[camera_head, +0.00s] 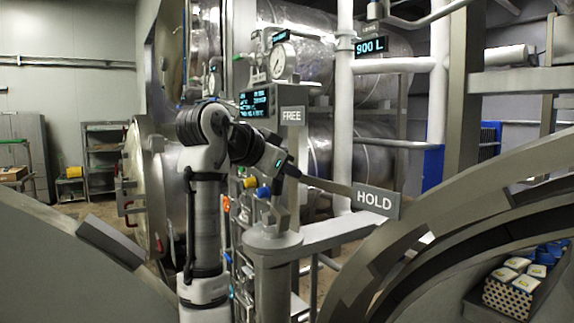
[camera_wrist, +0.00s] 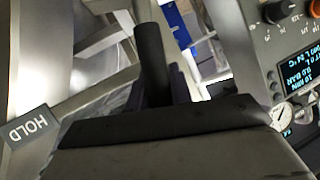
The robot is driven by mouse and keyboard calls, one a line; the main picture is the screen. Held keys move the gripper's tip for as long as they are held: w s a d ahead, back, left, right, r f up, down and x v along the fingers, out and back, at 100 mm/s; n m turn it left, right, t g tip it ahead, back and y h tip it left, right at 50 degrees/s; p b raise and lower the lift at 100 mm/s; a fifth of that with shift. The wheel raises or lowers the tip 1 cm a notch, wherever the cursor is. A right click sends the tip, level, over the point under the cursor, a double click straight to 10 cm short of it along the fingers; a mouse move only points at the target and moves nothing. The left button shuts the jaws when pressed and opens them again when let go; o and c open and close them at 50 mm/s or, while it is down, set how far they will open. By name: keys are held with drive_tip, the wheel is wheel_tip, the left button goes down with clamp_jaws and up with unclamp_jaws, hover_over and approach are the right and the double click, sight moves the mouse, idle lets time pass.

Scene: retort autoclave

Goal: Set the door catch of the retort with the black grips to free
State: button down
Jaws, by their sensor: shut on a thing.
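The door catch stands on a grey post (camera_head: 273,243) in the middle of the head view. A FREE sign (camera_head: 292,116) is above it and a HOLD sign (camera_head: 376,201) is to its right on a thin bar. My gripper (camera_head: 288,170) is at the top of the catch, between the two signs. In the wrist view my gripper is shut on the black grip of the catch lever (camera_wrist: 151,62), which sticks up beyond the dark fingers. The HOLD sign also shows at the left there (camera_wrist: 28,128). The lever's lower part is largely hidden by my gripper.
A retort door with red grips (camera_head: 126,207) stands open at the left. A large round retort mouth (camera_head: 415,240) is at the front right, with a loaded basket (camera_head: 508,298) inside. A gauge (camera_head: 283,60) and display panel (camera_head: 258,102) are behind my arm.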

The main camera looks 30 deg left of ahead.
drive_tip(key=c, duration=1.3)
unclamp_jaws()
drive_tip(key=shift+o, duration=0.2)
drive_tip(key=d+b+v, duration=0.1)
drive_tip(key=b+v, duration=0.2)
drive_tip(key=v, duration=1)
drive_tip(key=shift+s+a+r, duration=0.25)
drive_tip(key=shift+s+a, duration=0.1)
drive_tip(key=shift+a, duration=0.15)
